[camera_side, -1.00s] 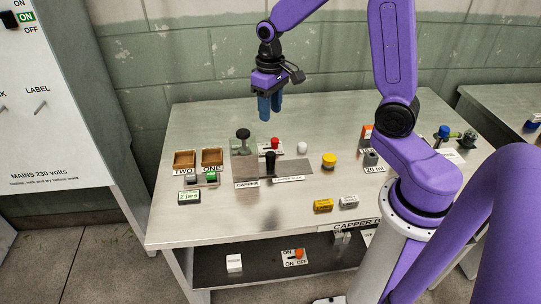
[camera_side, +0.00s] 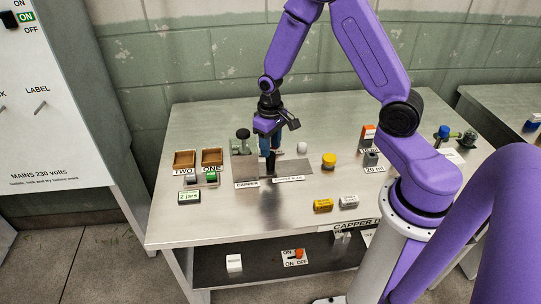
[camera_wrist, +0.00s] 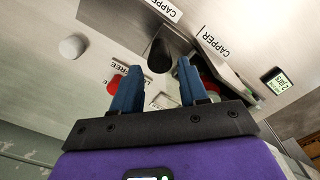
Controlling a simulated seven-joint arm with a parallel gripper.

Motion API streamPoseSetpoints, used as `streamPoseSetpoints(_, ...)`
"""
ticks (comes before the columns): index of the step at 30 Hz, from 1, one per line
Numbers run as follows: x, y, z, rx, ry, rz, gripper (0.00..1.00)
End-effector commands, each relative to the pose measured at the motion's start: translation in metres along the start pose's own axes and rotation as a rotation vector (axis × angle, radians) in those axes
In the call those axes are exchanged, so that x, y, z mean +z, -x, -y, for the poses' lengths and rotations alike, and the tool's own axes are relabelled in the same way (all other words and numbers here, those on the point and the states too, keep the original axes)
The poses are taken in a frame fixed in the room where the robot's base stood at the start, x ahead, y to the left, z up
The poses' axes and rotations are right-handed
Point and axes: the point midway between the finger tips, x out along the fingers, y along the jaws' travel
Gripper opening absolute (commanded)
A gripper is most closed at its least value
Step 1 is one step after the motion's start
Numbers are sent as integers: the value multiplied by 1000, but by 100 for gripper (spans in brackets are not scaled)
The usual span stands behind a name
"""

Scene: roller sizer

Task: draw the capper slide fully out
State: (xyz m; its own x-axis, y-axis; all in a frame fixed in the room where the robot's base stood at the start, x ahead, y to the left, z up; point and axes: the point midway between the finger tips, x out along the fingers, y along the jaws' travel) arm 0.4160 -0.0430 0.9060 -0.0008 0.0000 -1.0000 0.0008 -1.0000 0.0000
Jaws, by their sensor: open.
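The capper (camera_side: 243,150) stands at the middle left of the bench, with a flat grey plate (camera_side: 296,167) beside it. A dark upright handle (camera_side: 271,167) stands at the plate, just below my fingertips in the side view. My gripper (camera_side: 270,152) points down over it with blue fingers. In the wrist view the dark handle (camera_wrist: 160,55) lies across from the gap between my open fingertips (camera_wrist: 157,68). I cannot tell whether it is inside the jaws. CAPPER labels (camera_wrist: 213,45) show near it. My gripper hides part of the capper in the side view.
Wooden bins (camera_side: 211,157) and a "2 jars" display (camera_side: 189,196) are at left. Yellow (camera_side: 323,205) and grey (camera_side: 348,202) blocks lie in front. The bench front is mostly clear.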

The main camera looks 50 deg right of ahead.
Motion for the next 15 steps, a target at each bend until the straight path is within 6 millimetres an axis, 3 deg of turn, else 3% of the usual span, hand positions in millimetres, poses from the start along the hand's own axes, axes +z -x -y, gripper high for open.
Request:
streamPoseSetpoints(6,0,-29,0,0,-1,1,43)
streamPoseSetpoints(15,0,-45,0,0,-1,-1,43)
